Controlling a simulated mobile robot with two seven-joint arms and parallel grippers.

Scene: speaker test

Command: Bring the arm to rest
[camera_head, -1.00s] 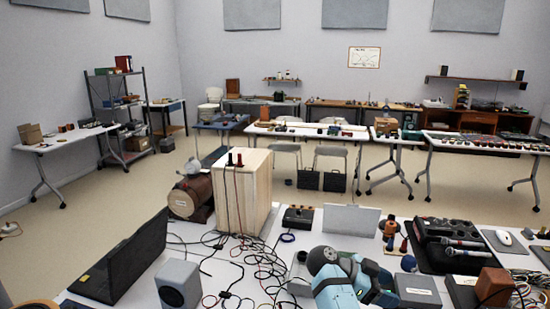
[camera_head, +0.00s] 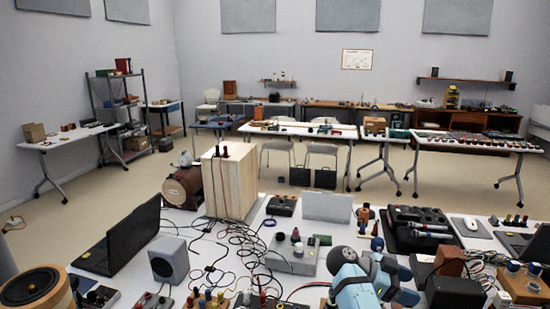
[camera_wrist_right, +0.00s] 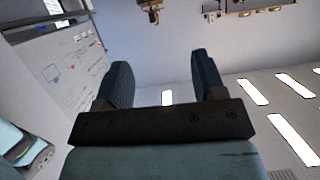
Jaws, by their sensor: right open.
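My right arm, light blue and grey, reaches over the front of the white worktable (camera_head: 215,257) in the head view. The right gripper (camera_head: 398,284) is at its far end, partly hidden by the arm links. In the right wrist view, the right gripper (camera_wrist_right: 160,62) has two dark fingers wide apart, with nothing between them. That view looks across the room, with a whiteboard (camera_wrist_right: 75,65) at the left, so the gripper appears strongly tilted. My left gripper is not in view.
Near the right arm stand a grey box with knobs (camera_head: 290,258), a black case with microphones (camera_head: 405,240) and a brown block (camera_head: 449,261). A laptop (camera_head: 120,240), a grey speaker (camera_head: 173,259) and loose cables are to the left. Little free table shows.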

